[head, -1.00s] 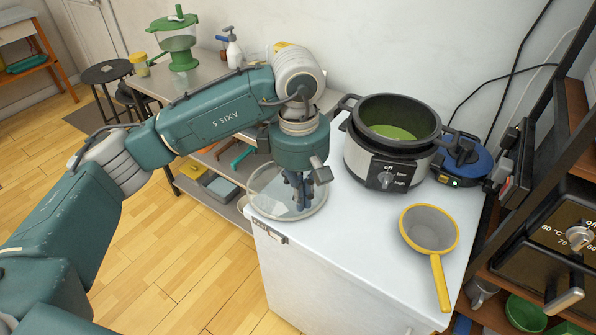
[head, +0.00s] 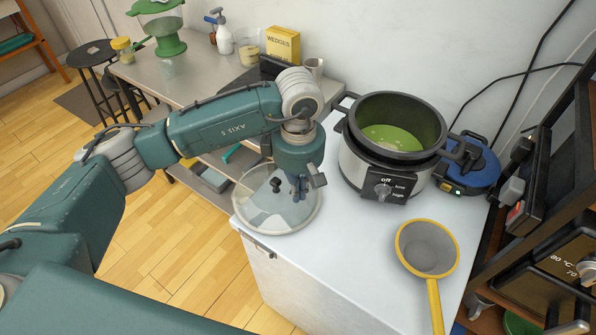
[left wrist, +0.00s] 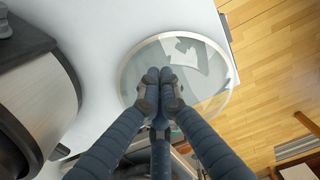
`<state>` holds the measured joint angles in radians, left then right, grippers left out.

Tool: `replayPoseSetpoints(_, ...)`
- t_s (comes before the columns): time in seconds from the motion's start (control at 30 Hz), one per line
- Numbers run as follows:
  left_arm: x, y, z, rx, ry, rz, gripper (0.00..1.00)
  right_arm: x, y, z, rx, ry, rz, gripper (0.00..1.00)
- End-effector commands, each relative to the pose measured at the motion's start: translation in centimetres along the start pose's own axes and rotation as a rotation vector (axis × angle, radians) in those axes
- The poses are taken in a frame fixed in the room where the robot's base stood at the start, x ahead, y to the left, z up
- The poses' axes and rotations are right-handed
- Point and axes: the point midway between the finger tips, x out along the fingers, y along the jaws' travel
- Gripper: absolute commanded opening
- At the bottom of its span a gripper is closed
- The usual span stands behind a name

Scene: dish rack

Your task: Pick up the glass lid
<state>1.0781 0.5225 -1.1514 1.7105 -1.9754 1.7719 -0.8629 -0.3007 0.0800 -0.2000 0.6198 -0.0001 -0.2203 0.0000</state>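The glass lid (head: 262,214) is a clear disc with a pale rim and a dark knob (head: 276,184), at the left end of the white counter. Part of it reaches past the counter's edge in the picture. My left gripper (head: 299,196) points down over the lid, just right of the knob in the head view. In the left wrist view its fingertips (left wrist: 160,90) are close together, with nothing visible between them. The lid (left wrist: 209,70) shows beyond them there; its knob cannot be made out. Whether the fingers touch the lid cannot be told. My right gripper is not in view.
A slow cooker (head: 359,165) with green contents stands behind and right of the lid. A yellow-rimmed pan (head: 428,247) lies at the front right, and a blue device (head: 478,177) stands beyond it. Bare counter (head: 340,235) lies between lid and pan.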

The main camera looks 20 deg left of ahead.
Motion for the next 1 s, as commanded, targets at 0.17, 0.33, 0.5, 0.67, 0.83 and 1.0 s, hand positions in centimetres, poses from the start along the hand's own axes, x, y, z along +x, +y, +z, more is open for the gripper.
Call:
replayPoseSetpoints(0.17,2.3,0.0,-0.8,-0.006,0.001,-0.001,0.00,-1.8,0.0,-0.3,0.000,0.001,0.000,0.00)
replayPoseSetpoints(0.33,2.5,0.0,-3.1,-0.004,0.000,-0.001,0.00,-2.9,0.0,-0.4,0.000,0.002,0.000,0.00)
replayPoseSetpoints(0.5,2.6,0.0,-3.9,-0.001,0.000,0.001,0.00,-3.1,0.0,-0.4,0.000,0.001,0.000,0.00)
replayPoseSetpoints(0.67,2.7,0.0,-4.0,0.000,-0.001,0.001,0.00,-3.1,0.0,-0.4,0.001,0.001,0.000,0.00)
replayPoseSetpoints(0.83,2.7,0.0,-4.0,0.000,0.000,0.001,0.00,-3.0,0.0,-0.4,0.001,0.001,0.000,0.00)
replayPoseSetpoints(1.0,3.1,0.1,-5.6,-0.004,0.004,0.002,0.00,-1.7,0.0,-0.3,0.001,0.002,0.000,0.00)
